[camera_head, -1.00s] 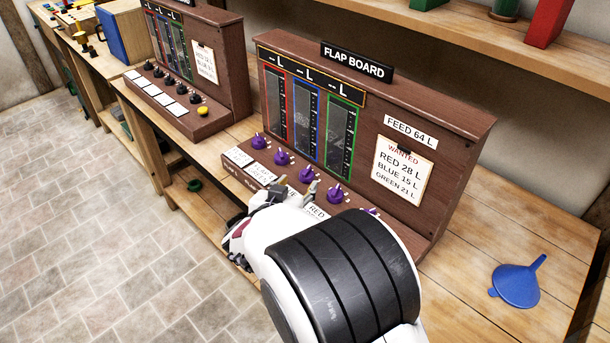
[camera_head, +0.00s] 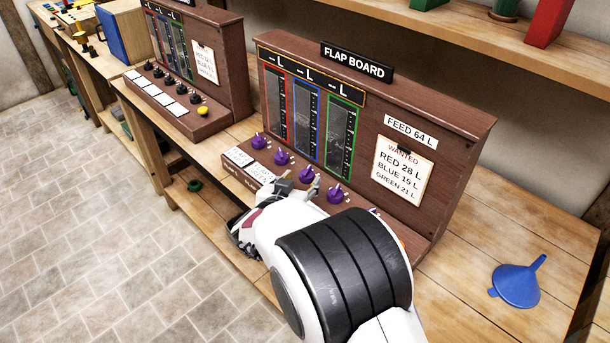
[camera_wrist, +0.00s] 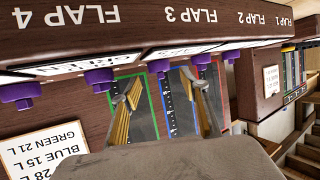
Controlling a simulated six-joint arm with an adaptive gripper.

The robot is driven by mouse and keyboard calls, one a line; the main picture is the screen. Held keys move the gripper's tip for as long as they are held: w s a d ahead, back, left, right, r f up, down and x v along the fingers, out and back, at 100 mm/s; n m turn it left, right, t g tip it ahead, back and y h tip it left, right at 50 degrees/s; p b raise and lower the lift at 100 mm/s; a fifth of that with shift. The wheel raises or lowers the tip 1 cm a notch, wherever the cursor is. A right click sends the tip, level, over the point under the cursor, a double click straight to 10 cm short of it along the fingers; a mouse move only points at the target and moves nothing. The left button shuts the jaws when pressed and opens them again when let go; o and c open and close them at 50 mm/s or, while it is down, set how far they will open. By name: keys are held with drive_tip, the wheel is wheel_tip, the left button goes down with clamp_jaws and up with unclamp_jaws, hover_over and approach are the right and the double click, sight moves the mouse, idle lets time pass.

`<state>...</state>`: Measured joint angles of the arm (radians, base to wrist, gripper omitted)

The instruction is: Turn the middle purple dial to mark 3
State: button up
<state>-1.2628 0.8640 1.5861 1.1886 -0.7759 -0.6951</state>
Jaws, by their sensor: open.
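The middle purple dial (camera_head: 306,174) is in the row of purple dials along the sloping front of the flap board (camera_head: 455,150). My gripper (camera_head: 299,184) is in front of it, with its fingers apart and empty. In the wrist view, which is upside down, my gripper (camera_wrist: 159,82) is open, and a purple dial (camera_wrist: 158,66), seemingly the middle one, shows between and beyond the fingertips. I see no contact. The dial's pointer and marks are too small to read, and the gripper hides some of the labels.
Other purple dials (camera_head: 281,157) (camera_head: 336,193) sit close on either side. A wanted card (camera_head: 403,170) is on the board's face. A blue funnel (camera_head: 516,284) lies on the bench at right. A second panel (camera_head: 222,65) stands at left, with a shelf (camera_head: 440,30) above.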

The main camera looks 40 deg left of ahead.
sight(305, 176)
drive_tip(key=shift+x, duration=2.1)
drive_tip(key=c, duration=1.1)
